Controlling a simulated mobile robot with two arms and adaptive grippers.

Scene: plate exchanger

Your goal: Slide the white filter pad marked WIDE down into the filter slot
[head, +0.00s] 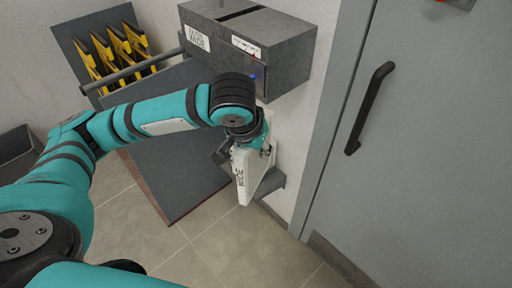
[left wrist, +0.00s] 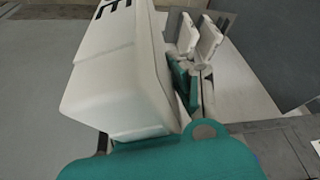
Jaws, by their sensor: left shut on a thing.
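The filter slot (head: 240,13) is a dark opening in the top of the grey wall box (head: 285,50), above and apart from the pad. My right gripper is out of view.
Two white pieces (left wrist: 208,40) show in the left wrist view. A grey door with a black handle (head: 369,108) is at right. A rack of yellow-and-black items (head: 115,50) is at upper left.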

